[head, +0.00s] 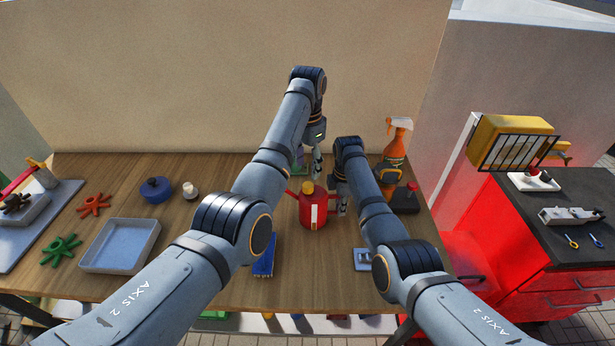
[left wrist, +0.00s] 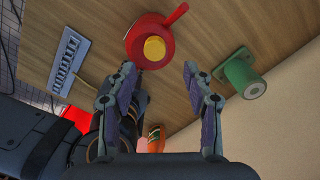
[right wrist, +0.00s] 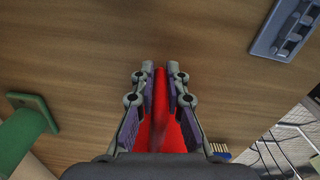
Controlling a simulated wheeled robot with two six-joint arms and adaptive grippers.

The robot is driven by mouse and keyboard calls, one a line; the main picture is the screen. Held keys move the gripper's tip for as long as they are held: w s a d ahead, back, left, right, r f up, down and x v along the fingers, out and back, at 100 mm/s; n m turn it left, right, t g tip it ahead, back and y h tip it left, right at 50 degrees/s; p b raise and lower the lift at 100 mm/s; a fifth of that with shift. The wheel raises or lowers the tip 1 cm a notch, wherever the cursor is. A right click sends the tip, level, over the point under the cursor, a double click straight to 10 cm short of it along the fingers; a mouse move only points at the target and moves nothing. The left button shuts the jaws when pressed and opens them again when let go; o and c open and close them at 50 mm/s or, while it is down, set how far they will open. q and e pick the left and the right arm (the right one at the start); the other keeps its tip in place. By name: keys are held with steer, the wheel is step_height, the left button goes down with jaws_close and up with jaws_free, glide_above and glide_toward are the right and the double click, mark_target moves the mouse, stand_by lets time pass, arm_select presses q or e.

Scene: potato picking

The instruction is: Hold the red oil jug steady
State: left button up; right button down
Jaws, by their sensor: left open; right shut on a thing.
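The red oil jug (head: 308,214) stands upright on the wooden table, with a yellow cap and a spout pointing left. In the left wrist view the jug (left wrist: 137,40) is seen from above, beyond the fingertips. My right gripper (head: 342,208) is at the jug's right side. In the right wrist view it is shut on a red part of the jug (right wrist: 160,100); the fingers hide much of it. My left gripper (head: 317,172) is open and empty, above and behind the jug. Its spread fingers show in the left wrist view (left wrist: 160,70).
A green flanged piece (left wrist: 238,75) stands behind the jug. An orange spray bottle (head: 395,148) is at the back right. A slotted grey plate (head: 362,258) and a blue brush (head: 264,258) lie in front. A tray (head: 120,268) lies left, with bare table near it.

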mark_target(307, 183)
steer(key=shift+s+a+f, duration=0.1)
arm_select(q)
step_height(307, 183, up, 6)
stand_by(0.4)
arm_select(e)
steer(key=c, duration=1.3)
jaws_free()
arm_select(q)
steer(key=shift+a, duration=0.1)
arm_select(e)
step_height(307, 183, up, 12)
steer(key=shift+r, duration=0.1)
